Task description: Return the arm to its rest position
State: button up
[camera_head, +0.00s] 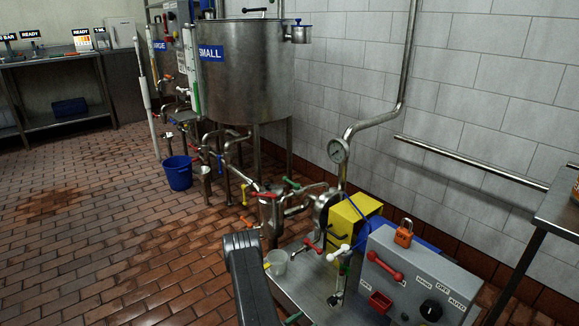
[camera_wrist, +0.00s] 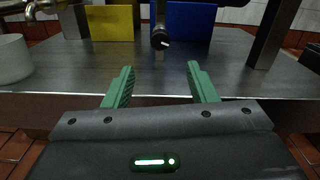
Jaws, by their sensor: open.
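My gripper (camera_wrist: 160,88) shows in the wrist view with two green fingers spread wide apart. It is open and nothing is between the fingers. The fingers lie in front of the near edge of a metal bench (camera_wrist: 90,75). In the head view, a dark link of my arm (camera_head: 250,280) rises at the bottom centre, beside the metal skid (camera_head: 305,285).
A white cup (camera_wrist: 12,60) stands on the bench at the left; it also shows in the head view (camera_head: 277,262). A grey control box (camera_head: 420,285) with an orange padlock (camera_head: 403,234), a yellow box (camera_head: 350,222), and a SMALL tank (camera_head: 245,80) stand nearby. Brick floor at left is mostly clear around a blue bucket (camera_head: 178,173).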

aim_at(330, 304)
jog(key=b+x, duration=0.3)
jog(key=x, duration=1)
jog(key=shift+w+d+b, duration=0.2)
jog(key=shift+b, duration=0.1)
jog(key=shift+s+a, duration=0.1)
jog(key=p+v, duration=0.4)
jog(key=v, duration=1)
jog(key=b+x, duration=0.4)
jog(key=x, duration=0.9)
jog(key=shift+w+d+f, duration=0.1)
jog(key=shift+w+d, duration=0.15)
jog(key=shift+d, duration=0.1)
jog(key=shift+w+d, duration=0.2)
jog(key=shift+d, duration=0.05)
jog(key=shift+a+r+m+p, duration=0.15)
jog(key=shift+m+p, duration=0.35)
jog(key=shift+m, duration=0.5)
jog(key=m+p, duration=0.2)
jog(key=m, duration=0.3)
jog(key=shift+r+m, duration=0.1)
jog(key=shift+m, duration=0.2)
jog(key=shift+p+v, duration=0.95)
jog(key=shift+v, duration=2.35)
